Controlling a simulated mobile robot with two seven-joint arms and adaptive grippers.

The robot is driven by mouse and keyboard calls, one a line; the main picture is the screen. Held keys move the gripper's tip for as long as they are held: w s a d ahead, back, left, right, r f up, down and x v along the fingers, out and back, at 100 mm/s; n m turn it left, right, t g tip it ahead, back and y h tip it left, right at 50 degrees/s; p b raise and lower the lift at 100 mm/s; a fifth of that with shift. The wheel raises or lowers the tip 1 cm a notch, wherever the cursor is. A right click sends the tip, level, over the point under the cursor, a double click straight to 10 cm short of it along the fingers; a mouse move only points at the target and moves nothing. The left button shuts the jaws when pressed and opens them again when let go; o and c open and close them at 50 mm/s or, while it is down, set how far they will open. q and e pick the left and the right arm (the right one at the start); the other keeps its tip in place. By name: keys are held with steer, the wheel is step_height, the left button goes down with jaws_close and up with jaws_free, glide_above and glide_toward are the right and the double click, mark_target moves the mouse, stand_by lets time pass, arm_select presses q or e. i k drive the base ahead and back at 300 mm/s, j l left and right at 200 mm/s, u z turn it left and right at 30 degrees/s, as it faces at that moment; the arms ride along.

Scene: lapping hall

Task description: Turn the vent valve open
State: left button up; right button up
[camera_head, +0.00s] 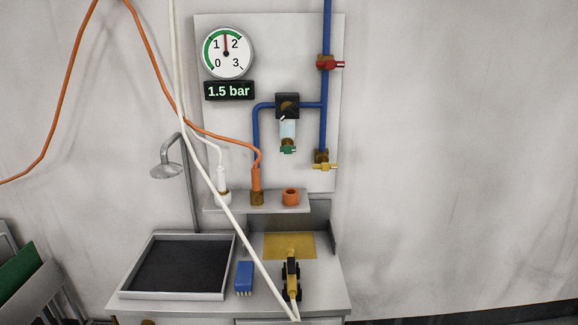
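Three small valves show on the blue pipework of the wall panel in the head view, and I cannot tell by label which is the vent valve. A red-handled valve (329,63) sits high on the vertical pipe, its handle pointing right. A yellow-handled valve (323,162) is at the pipe's lower end, its handle also sideways to the right. A green-handled valve (288,148) is below the clear filter bowl (288,130). The round gauge (226,52) has its needle near straight up, and the display (229,91) reads 1.5 bar. Neither of my grippers is in view.
A shelf (290,209) below the panel holds hose couplings. An orange hose (68,80) and a white hose (250,247) hang across the left and front. Wall right is bare.

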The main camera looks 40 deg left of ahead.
mark_target(324, 166)
steer(key=u, duration=1.1)
steer(key=i+l+u, duration=0.4)
steer(key=l+u, duration=0.15)
steer(key=l, duration=0.2)
steer(key=i+l+u, duration=0.25)
steer(key=l, duration=0.2)
steer(key=l+u, duration=0.3)
steer(key=l, duration=0.15)
steer(key=l+u, duration=0.25)
steer(key=l, duration=0.25)
steer(key=i, duration=0.05)
